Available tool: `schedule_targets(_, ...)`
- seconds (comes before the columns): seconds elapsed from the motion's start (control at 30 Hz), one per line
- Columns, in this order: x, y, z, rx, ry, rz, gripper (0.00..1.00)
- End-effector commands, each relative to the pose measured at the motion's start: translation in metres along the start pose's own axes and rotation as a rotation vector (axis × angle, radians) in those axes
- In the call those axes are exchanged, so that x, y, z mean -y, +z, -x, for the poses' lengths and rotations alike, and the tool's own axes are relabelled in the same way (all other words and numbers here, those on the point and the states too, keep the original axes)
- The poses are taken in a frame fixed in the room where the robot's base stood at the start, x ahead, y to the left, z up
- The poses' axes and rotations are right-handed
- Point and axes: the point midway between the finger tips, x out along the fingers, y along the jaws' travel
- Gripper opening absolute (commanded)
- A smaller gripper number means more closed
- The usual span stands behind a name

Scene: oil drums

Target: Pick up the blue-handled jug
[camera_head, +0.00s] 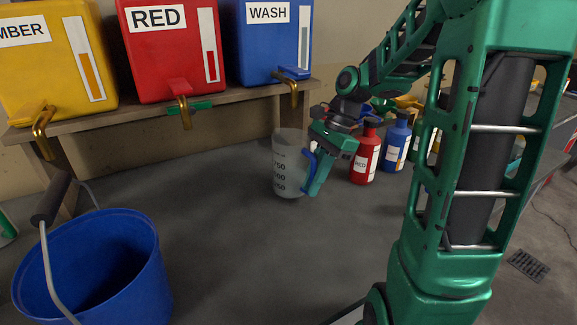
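The jug (288,178) is clear, with dark volume marks on its side and a blue handle (308,162) on its right. It stands upright at the middle of the grey surface; I cannot tell whether its base touches it. My gripper (313,181) reaches down from the upper right, its green fingers at the blue handle. The near finger covers part of the handle and hides the far one. I cannot tell whether the fingers are closed on the handle.
A shelf (235,92) at the back holds yellow (45,60), red (172,50) and blue (268,45) drums with taps. A red bottle (364,160) and a blue bottle (396,145) stand right of my gripper. A blue bucket (95,270) is front left. The front middle is clear.

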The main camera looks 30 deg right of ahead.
Motion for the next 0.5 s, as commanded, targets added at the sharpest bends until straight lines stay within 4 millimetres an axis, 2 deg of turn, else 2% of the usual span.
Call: schedule_targets(0.5, 0.0006, 0.0007, 0.0019, 0.000, -0.002, 0.001, 0.00)
